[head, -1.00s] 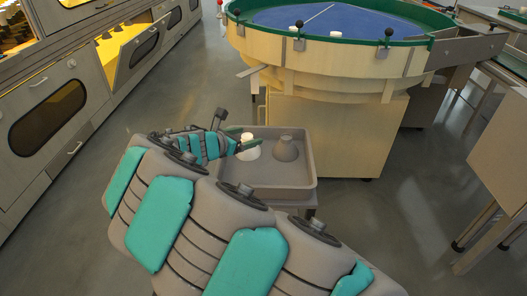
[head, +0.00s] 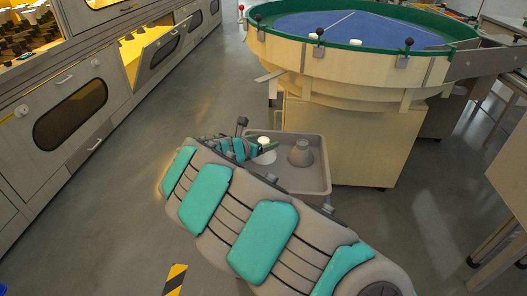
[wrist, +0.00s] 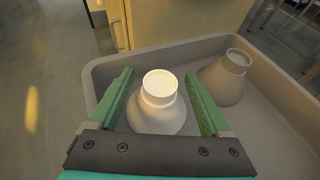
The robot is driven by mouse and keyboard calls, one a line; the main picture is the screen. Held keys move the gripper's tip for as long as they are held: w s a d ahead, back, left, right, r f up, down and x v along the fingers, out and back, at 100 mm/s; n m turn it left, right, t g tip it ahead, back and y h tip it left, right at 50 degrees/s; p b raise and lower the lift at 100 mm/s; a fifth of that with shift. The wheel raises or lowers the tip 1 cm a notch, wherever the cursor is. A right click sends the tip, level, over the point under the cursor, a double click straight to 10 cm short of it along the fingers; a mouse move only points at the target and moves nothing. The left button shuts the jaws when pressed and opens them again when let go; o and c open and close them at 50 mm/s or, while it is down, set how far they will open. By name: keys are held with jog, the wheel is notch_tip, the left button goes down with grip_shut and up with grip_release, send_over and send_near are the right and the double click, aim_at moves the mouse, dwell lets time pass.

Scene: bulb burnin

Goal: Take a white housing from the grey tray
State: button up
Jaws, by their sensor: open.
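The grey tray (head: 322,172) stands low in front of the round wooden table, partly hidden by my arm in the head view. A white housing (wrist: 158,112), flared below with a narrow round neck, stands upright in the tray; it also shows in the head view (head: 265,150). A grey housing (wrist: 226,78) of similar shape stands to its right and behind, also seen in the head view (head: 300,154). My gripper (wrist: 160,95) is open, with one green finger on each side of the white housing. I cannot tell whether the fingers touch it.
A round table (head: 368,75) with a blue top and green rim stands behind the tray. Grey cabinets (head: 60,130) with dark windows line the left, with one flap (head: 150,45) open. A wooden table (head: 508,180) is at the right.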

jog(key=shift+c, duration=0.3)
grip_shut()
dwell(0.4)
